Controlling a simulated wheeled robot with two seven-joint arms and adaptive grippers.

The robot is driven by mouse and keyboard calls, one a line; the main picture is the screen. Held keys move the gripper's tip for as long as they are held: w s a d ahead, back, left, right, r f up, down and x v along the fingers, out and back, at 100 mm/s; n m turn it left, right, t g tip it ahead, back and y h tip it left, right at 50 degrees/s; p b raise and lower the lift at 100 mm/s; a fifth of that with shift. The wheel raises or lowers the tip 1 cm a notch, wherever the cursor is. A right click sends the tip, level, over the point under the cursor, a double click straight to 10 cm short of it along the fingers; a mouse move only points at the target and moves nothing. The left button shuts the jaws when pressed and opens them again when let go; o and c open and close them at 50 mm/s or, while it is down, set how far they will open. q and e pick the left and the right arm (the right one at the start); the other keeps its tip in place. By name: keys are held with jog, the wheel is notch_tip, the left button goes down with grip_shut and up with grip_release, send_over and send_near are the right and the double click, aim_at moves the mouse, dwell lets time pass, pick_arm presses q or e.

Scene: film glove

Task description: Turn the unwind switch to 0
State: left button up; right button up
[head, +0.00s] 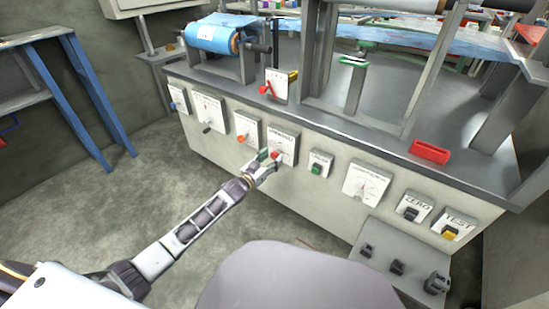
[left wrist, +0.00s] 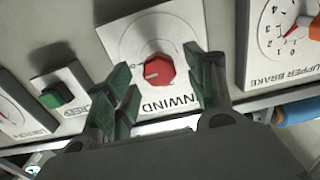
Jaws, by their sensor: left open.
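The unwind switch is a red knob (left wrist: 159,71) on a white square plate (left wrist: 125,42) lettered "UNWIND" in the left wrist view. A pale mark shows on the knob's left side in that view; I cannot read the scale it points at. In the head view the plate (head: 287,142) is on the machine's front panel, with the red knob partly behind my gripper. My left gripper (head: 266,166) is open in front of it. In the left wrist view its green-padded fingers (left wrist: 165,92) stand on either side of the knob, apart from it. My right gripper is not in view.
The upper brake dial (left wrist: 290,35) and the green-buttoned creep switch (left wrist: 52,97) flank the unwind plate. A large dial (head: 367,185) and the zero (head: 413,206) and test (head: 454,224) switches sit further right. A blue stand (head: 90,90) is at left. The floor between is clear.

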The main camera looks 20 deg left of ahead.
pick_arm(q)
jog(key=shift+b+x, duration=0.35)
jog(key=shift+x, duration=0.55)
jog(key=shift+w+d, duration=0.15)
jog(key=shift+w, duration=0.15)
jog(key=shift+c, duration=0.5)
jog(key=c, duration=0.9)
